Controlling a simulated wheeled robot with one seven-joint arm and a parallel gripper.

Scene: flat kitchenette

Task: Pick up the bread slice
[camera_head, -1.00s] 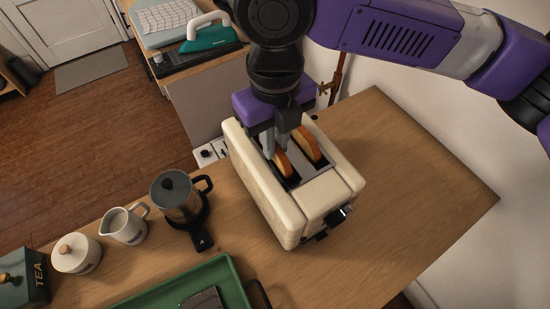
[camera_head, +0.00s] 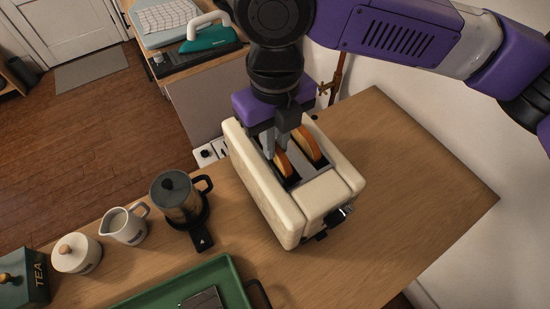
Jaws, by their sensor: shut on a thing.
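A cream toaster (camera_head: 268,194) stands on the wooden counter, with two bread slices upright in its slots. The left bread slice (camera_head: 284,164) sits in the left slot, at my gripper. The other bread slice (camera_head: 307,146) stands in the right slot, a little apart. My gripper (camera_head: 276,150) points down into the far end of the toaster and is shut on the left bread slice. The fingertips and the lower part of the slices are partly hidden by the toaster and the gripper itself.
A dark kettle (camera_head: 179,198), a white jug (camera_head: 124,226), a lidded pot (camera_head: 76,254) and a green TEA tin (camera_head: 24,277) stand to the left. A green tray (camera_head: 232,272) lies in front. The counter right of the toaster (camera_head: 410,190) is clear.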

